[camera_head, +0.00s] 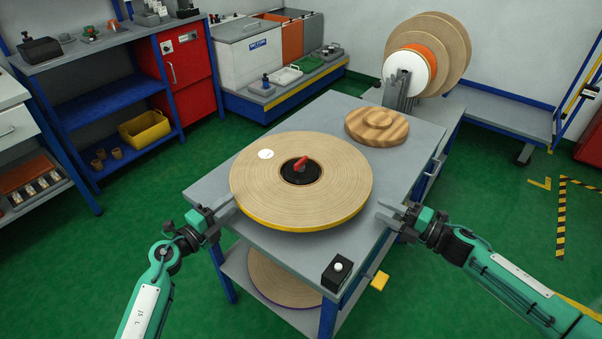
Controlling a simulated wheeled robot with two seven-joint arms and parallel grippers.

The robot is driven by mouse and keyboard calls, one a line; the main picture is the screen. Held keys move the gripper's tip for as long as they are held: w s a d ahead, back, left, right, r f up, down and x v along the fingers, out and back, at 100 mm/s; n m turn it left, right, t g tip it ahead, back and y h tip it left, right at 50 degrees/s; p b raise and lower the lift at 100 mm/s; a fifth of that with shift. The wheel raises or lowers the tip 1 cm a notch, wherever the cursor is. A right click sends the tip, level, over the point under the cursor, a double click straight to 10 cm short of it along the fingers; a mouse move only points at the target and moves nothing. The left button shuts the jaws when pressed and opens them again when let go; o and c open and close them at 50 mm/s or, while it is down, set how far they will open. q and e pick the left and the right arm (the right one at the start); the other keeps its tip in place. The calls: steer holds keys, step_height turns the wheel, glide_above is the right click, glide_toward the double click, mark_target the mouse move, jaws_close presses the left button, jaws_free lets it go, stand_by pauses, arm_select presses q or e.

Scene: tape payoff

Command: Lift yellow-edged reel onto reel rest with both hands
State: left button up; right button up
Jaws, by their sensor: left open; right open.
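The yellow-edged reel (335,190) lies flat on the grey table (211,187), a wide tan disc with a yellow rim, a black hub and a red piece at its centre. A round wooden block (364,136) with a raised middle sits behind it; it may be the reel rest. My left gripper (229,208) is open at the reel's left front edge, apart from the rim as far as I can tell. My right gripper (384,213) is open just off the reel's right front edge. Both grippers look empty.
A black box with a white button (338,270) sits on the table's front corner. Another reel (277,282) lies on the lower shelf. Large upright reels (447,50) stand at the back right. Blue shelving (96,101) is at left. Green floor is open at right.

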mark_target(237, 196)
arm_select(q)
steer(key=shift+x, duration=2.1)
arm_select(e)
steer(key=shift+x, duration=2.05)
arm_select(q)
jaws_close()
arm_select(e)
jaws_close()
arm_select(q)
steer(key=shift+a+f, duration=0.1)
steer(key=shift+f, duration=0.05)
steer(key=shift+r, duration=0.25)
arm_select(e)
steer(key=shift+r, duration=0.2)
